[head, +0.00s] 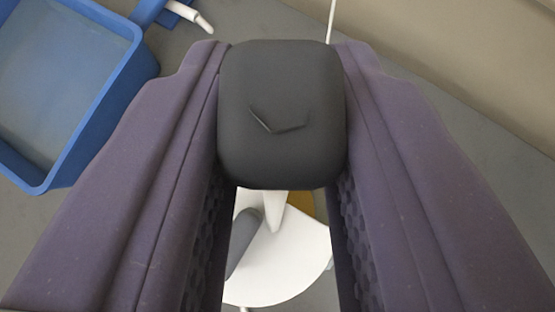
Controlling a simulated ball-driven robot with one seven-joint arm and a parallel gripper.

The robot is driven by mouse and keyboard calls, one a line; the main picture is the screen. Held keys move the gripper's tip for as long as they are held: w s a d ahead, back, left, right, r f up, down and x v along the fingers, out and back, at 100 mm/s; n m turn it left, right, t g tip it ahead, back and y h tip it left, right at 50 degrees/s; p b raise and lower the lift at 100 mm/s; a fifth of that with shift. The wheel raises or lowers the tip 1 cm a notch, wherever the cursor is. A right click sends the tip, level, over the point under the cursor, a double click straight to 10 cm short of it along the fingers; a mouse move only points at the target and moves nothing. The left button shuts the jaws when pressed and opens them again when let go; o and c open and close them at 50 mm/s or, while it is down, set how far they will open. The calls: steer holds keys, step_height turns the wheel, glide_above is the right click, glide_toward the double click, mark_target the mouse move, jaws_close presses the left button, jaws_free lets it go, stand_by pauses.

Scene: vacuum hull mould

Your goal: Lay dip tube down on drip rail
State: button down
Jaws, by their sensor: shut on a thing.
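My gripper (282,110) shows as two large purple fingers. It is shut on a dark grey rounded block (282,85) with a chevron-shaped crease on its face. The block touches both fingers and hides what lies behind it. A thin white rod (331,18) shows just beyond the block's top right edge. I cannot tell whether it joins the block or whether the two belong to the dip tube. I cannot pick out the drip rail with certainty.
A blue-rimmed tray (140,75) stands at the upper left, with a small white nozzle-like piece (190,17) beside it. Below, between the fingers, are a white rounded surface (285,265), a grey rounded piece (243,240) and a bit of orange-brown. Bare grey surface lies at the upper right.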

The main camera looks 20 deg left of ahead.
mark_target(285, 104)
steer(key=shift+r+p, duration=1.2)
steer(key=shift+r, duration=0.65)
